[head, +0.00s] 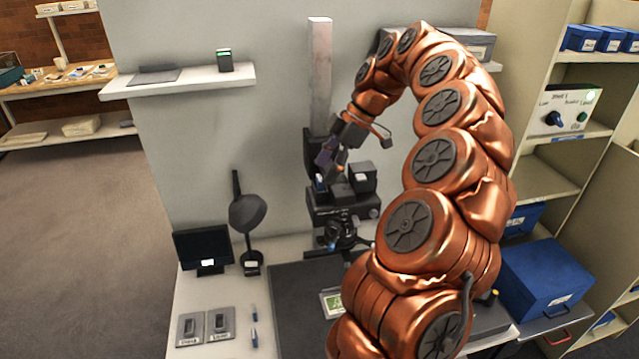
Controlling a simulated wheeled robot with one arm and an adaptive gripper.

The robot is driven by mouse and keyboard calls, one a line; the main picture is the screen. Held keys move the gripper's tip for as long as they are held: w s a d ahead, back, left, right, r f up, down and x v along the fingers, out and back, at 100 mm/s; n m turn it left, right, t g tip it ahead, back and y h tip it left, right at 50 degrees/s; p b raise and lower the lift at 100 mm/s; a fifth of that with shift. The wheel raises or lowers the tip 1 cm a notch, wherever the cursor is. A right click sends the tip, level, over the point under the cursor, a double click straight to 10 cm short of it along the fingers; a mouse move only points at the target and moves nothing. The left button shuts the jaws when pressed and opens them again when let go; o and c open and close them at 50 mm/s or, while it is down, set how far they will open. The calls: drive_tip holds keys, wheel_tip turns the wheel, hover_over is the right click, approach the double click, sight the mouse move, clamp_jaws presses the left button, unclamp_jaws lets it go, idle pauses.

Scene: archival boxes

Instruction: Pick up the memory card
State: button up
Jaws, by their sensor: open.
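A small dark blue piece with a pale mark (320,183) sits at the top left of the black camera-like device (343,208) on the stand. It may be the memory card, but it is too small to be sure. My gripper (325,166) is open and reaches down from the upper right, just above this piece. In this view I cannot tell whether the fingers touch it or stand around it. My arm hides part of the area to the right of the device.
A grey column (320,75) rises behind the device. A small monitor (203,249) and a black lamp (247,212) stand to the left. Two labelled plates (205,326) lie on the white worktop (225,292). A blue box (546,280) is at right. A wall shelf (180,82) juts out above.

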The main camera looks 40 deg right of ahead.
drive_tip(key=shift+p+x, duration=0.3)
drive_tip(key=shift+x, duration=0.85)
drive_tip(key=c, duration=1.1)
